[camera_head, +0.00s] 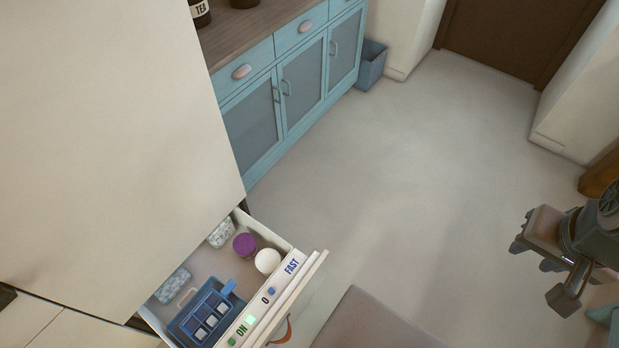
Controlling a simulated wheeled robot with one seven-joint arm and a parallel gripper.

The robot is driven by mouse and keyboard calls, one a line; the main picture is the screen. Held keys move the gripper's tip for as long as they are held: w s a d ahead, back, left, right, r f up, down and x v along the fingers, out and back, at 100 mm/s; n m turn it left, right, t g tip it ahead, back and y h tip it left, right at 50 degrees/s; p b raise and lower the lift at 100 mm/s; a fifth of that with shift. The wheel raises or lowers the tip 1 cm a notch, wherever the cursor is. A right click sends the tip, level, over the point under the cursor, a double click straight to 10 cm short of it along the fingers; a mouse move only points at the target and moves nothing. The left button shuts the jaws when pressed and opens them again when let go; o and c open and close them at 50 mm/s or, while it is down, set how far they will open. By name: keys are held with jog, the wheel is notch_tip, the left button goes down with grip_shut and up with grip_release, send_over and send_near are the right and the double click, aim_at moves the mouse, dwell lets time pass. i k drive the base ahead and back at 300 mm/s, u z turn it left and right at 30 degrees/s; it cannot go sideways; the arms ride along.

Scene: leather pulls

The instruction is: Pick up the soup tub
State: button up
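An open drawer (208,262) at the bottom of a large pale cabinet or fridge holds two round tubs seen from above. One has a purple lid (245,245). The other has a white lid (267,261) and sits beside it, close to the drawer's front panel. No label shows on either, so I cannot tell which is the soup tub. My gripper (537,270) is at the right edge, above the floor and well away from the drawer. It appears to hold nothing; its finger opening is not clear from this angle.
The drawer also holds a blue ice tray (203,314) and pale frosty packs (173,286). Its front panel (270,300) sticks out into the room. A blue cupboard (290,90) and a bin (371,64) stand behind. A grey mat (372,322) lies in front; the middle floor is clear.

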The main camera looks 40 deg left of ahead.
aim_at(268, 260)
jog(key=i, duration=1.05)
jog(key=u, duration=3.75)
